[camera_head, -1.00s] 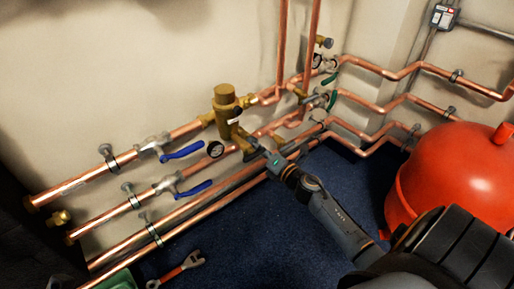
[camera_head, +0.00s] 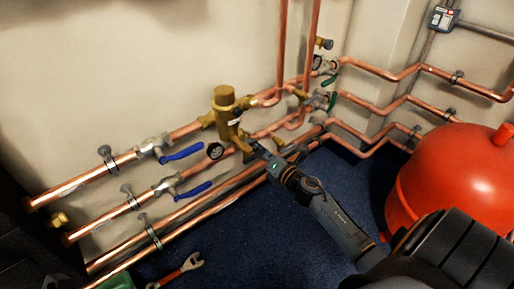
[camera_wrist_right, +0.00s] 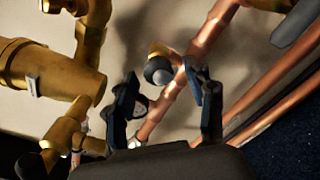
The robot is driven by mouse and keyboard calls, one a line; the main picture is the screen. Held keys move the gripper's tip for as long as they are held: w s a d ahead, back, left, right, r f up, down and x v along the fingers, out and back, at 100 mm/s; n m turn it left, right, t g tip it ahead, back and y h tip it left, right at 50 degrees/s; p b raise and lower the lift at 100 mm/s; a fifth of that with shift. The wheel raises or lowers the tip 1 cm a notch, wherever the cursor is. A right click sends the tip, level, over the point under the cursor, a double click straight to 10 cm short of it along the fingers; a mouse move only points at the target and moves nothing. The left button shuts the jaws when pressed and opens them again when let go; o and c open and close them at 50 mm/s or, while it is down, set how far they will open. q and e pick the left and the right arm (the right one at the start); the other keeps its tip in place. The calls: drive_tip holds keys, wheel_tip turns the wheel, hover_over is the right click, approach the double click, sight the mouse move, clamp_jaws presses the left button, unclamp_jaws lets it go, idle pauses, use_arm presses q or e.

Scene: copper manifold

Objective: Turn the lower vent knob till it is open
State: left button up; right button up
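My right gripper (camera_head: 257,149) reaches in from the lower right to the pipes just below the brass valve body (camera_head: 226,112). In the right wrist view the fingers of my right gripper (camera_wrist_right: 163,74) stand apart. A small round dark grey knob with a pale rim (camera_wrist_right: 158,70), on a brass stub, shows between the fingertips. I cannot tell whether it is the lower vent knob, or whether either finger touches it. In the head view the knob is hidden by the gripper. My left gripper is not in view.
Blue lever handles (camera_head: 183,151) and a pressure gauge (camera_head: 215,150) sit left of the gripper. Copper pipes (camera_head: 112,249) run close below it. A red tank (camera_head: 455,180) stands at the right. A wrench (camera_head: 180,270) lies on the blue floor (camera_head: 245,235), which has free room.

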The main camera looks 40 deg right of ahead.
drive_tip(key=s, duration=1.2)
drive_tip(key=shift+d, duration=0.45)
